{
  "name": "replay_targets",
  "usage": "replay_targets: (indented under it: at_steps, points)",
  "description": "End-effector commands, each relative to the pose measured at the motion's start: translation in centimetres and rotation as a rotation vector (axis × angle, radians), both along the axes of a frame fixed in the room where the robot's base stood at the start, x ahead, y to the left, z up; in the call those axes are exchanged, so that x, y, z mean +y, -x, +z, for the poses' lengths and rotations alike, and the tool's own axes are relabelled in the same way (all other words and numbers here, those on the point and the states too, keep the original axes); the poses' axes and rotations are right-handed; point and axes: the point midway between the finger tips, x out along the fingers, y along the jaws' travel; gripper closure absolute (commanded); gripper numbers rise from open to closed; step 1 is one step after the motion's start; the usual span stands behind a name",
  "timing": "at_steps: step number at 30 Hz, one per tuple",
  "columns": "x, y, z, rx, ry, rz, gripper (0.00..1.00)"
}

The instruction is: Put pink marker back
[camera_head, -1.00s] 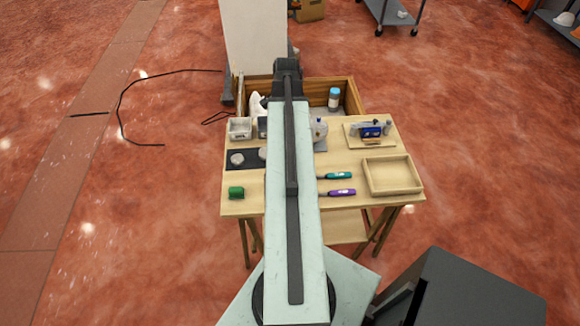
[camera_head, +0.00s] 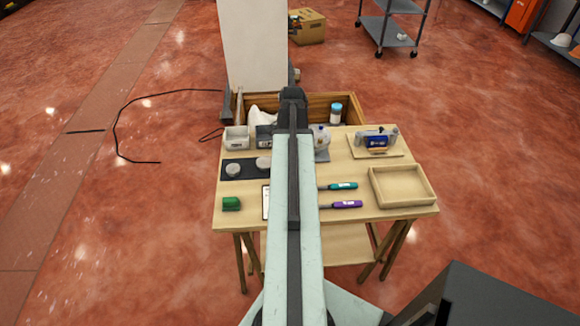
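No pink marker shows in the head view. A teal marker (camera_head: 343,186) and a purple marker (camera_head: 346,205) lie on the wooden table (camera_head: 385,208), just right of my arm; my arm hides their left ends. An empty, shallow wooden tray (camera_head: 432,204) sits to their right. My arm runs up the middle of the view and ends in a dark joint over the back of the table. My gripper does not show beyond that joint, and the strip of table behind the arm is hidden.
A blue device (camera_head: 376,140) on a board is at back right. A wooden box (camera_head: 318,104) with a bottle (camera_head: 336,113) stands behind. A black cable (camera_head: 115,130) lies on the floor.

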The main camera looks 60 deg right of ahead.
Motion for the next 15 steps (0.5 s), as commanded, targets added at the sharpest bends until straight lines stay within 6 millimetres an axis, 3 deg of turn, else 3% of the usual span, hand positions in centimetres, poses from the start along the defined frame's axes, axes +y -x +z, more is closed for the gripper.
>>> replay_targets:
  at_steps: [1, 12, 13, 15]
  points:
    - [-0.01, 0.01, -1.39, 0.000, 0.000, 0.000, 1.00]
    - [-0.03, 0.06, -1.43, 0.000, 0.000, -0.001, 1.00]
    - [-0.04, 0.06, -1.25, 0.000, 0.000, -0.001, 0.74]
    - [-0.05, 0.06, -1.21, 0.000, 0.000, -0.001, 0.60]
